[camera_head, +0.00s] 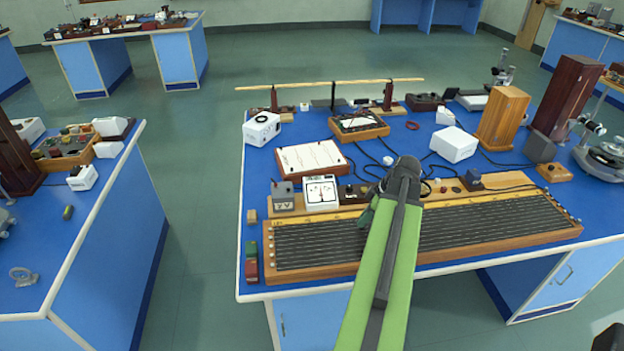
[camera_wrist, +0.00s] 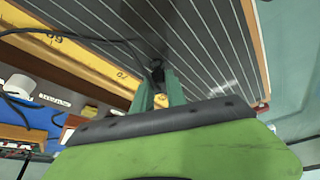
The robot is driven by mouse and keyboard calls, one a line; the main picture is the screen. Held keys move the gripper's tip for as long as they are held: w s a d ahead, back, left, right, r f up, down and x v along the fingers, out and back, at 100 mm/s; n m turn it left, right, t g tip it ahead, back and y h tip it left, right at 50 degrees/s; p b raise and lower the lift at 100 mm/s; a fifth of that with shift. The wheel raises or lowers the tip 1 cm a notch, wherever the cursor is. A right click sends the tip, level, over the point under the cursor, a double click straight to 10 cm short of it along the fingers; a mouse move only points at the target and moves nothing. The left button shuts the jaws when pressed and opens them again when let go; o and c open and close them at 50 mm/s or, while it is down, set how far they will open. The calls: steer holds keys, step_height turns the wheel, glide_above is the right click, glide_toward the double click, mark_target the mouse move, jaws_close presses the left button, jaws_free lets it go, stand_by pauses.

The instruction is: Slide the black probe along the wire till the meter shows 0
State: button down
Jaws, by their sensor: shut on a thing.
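The wire board (camera_head: 290,250), a long wooden board with several parallel wires, lies along the front of the blue bench. It also shows in the wrist view, with a yellow scale (camera_wrist: 75,62) along one side. My gripper (camera_wrist: 158,84) is shut on the black probe (camera_wrist: 157,70), over the wires beside the scale. I cannot tell whether the probe's tip touches a wire. In the head view my arm covers the probe and part of the board. The white meter (camera_head: 320,192) stands upright behind the board's left part; its needle is too small to read surely.
A grey box (camera_head: 283,196) stands left of the meter. Dark cables and a white box (camera_head: 453,145) lie behind the board. A wooden block (camera_head: 502,117) stands at the back right. Red and green blocks (camera_head: 251,262) sit at the bench's left edge.

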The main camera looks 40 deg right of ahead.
stand_by(0.6)
steer(key=c, duration=1.3)
jaws_free()
steer(key=p+v, duration=1.6)
steer(key=v, duration=0.1)
steer(key=shift+d+r, duration=0.1)
steer(key=shift+r, duration=0.05)
